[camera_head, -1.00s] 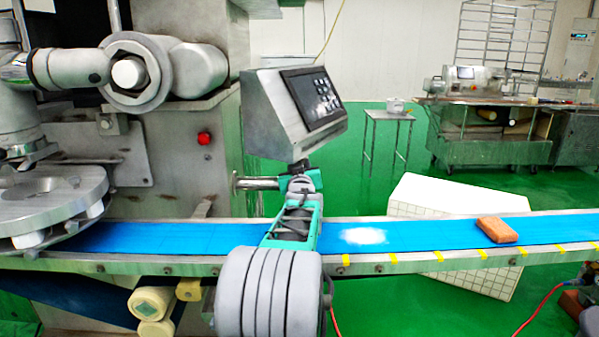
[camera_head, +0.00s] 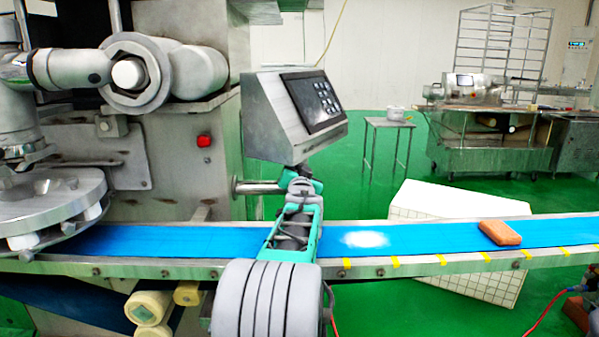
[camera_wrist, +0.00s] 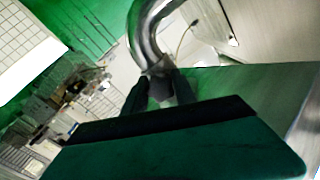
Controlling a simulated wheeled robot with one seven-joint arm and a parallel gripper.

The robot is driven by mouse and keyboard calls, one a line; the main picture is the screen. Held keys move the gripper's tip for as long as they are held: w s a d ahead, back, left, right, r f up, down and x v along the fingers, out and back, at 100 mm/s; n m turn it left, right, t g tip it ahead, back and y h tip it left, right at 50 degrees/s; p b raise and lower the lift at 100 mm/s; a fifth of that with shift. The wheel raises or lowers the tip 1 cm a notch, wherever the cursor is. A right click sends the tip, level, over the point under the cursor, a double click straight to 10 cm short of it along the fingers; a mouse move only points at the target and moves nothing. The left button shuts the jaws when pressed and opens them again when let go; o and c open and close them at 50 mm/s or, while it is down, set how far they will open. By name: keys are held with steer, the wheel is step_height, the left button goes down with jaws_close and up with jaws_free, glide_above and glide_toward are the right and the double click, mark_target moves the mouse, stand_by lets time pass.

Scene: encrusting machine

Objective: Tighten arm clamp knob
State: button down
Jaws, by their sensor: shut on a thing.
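The control panel (camera_head: 295,115) is a grey box with a dark screen, above the conveyor in the head view. A horizontal metal support arm (camera_head: 258,186) runs below it; a bent metal tube (camera_wrist: 143,30) shows in the wrist view. My gripper (camera_wrist: 160,86) is shut on a small dark grey piece, seemingly the clamp knob (camera_wrist: 161,92), at the tube's end. The dark fingers lie on both sides of it. In the head view my gripper (camera_head: 300,176) is just below the panel, and my own arm hides the knob there.
A blue conveyor belt (camera_head: 430,237) crosses below, with a white powder patch and an orange-brown block (camera_head: 499,232) on it. The machine body (camera_head: 190,170) with a red button (camera_head: 204,141) stands at left. A small table (camera_head: 387,124) stands behind.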

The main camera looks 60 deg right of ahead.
stand_by(0.3)
steer(key=c, duration=1)
jaws_free()
steer(key=v, duration=0.8)
steer(key=shift+p, duration=0.45)
steer(key=shift+w, duration=0.1)
